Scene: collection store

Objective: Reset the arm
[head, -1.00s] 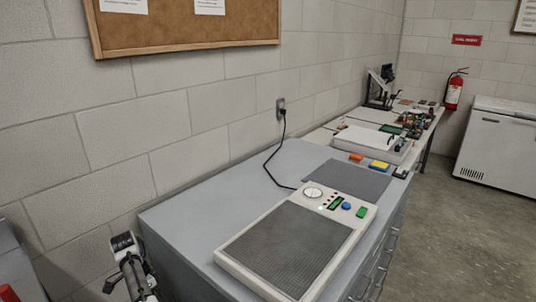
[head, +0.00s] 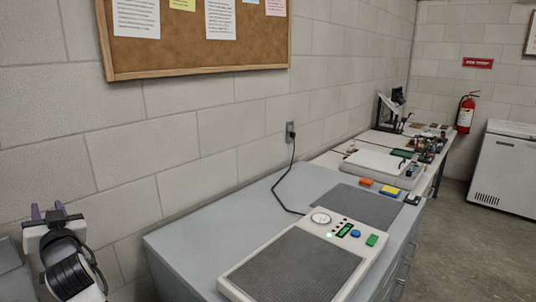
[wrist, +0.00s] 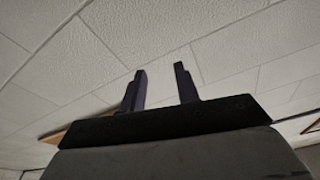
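My arm rises at the lower left of the head view, with my gripper (head: 48,212) at its top, its two dark fingers pointing up. It is in front of the block wall and left of the grey cabinet. In the wrist view my gripper (wrist: 160,88) has its two fingers apart, with nothing between them. Behind the fingers is the pale tiled ceiling.
A device with a dark mesh plate (head: 295,265) lies on the grey cabinet (head: 190,245), its black cord running to a wall outlet (head: 290,131). A dark mat (head: 360,205) lies behind it. A cork board (head: 190,45) hangs above. Open floor (head: 465,245) is at right.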

